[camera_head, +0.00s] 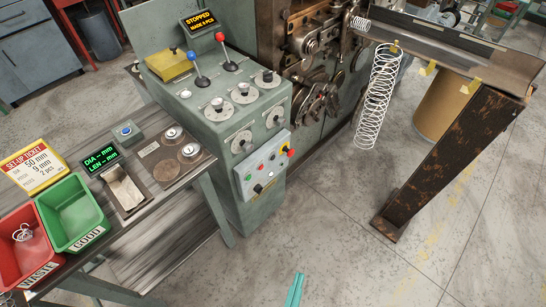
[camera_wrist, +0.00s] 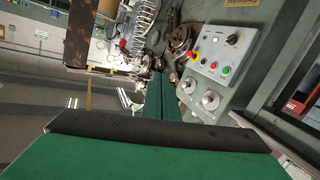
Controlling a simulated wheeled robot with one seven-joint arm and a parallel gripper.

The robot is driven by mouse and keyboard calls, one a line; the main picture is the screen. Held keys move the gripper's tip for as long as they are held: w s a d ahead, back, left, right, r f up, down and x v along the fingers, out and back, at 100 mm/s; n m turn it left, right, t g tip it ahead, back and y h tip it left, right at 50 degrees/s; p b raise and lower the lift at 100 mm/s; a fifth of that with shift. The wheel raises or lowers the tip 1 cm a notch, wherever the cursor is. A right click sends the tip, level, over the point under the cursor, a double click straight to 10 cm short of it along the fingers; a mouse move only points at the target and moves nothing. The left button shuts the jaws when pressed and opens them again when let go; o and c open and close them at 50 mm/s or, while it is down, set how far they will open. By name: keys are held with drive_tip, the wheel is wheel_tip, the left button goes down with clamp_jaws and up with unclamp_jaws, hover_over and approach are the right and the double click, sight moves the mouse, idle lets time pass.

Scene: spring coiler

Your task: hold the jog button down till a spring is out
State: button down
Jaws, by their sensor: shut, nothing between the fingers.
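The button panel (camera_head: 262,170) is on the lower front of the green console. It carries several small coloured buttons, a black knob and a red mushroom button on yellow. Its labels are too small to read, so I cannot tell which is the jog button. It also shows in the wrist view (camera_wrist: 219,62). My gripper (camera_head: 296,288) is low in the head view, apart from the panel, with green fingers shut and empty. The fingers show in the wrist view (camera_wrist: 158,92). A long wire spring (camera_head: 378,95) hangs at the chute. A short coil (camera_head: 360,23) is at the coiling head.
The display (camera_head: 201,21) reads STOPPED. A rusty post (camera_head: 440,165) supports the chute (camera_head: 460,48). The bench at left holds a red waste bin (camera_head: 16,272), a green good bin (camera_head: 71,205) and a set-up ticket (camera_head: 33,165). Floor between console and post is clear.

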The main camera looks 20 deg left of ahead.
sight(273, 158)
drive_tip(key=w+a+f+n+y, duration=0.2)
drive_tip(key=w+a+n, duration=0.1)
drive_tip(key=w, duration=0.8)
drive_tip(key=w+a+f+n+y, duration=0.2)
drive_tip(key=w+a+n, duration=0.2)
drive_tip(key=w, duration=0.8)
drive_tip(key=w+a+f+n+y, duration=0.2)
drive_tip(key=w+a+n, duration=0.2)
drive_tip(key=w, duration=0.7)
drive_tip(key=shift+w+a+t, duration=0.3)
drive_tip(key=shift+a, duration=0.7)
drive_tip(key=shift+a, duration=0.1)
drive_tip(key=w+a, duration=0.3)
drive_tip(key=a, duration=0.5)
drive_tip(key=shift+a, duration=0.15)
drive_tip(key=shift+w+a, duration=0.15)
drive_tip(key=shift+a, duration=0.15)
drive_tip(key=shift+w+a, duration=0.1)
drive_tip(key=shift+a, duration=0.25)
idle(1.9)
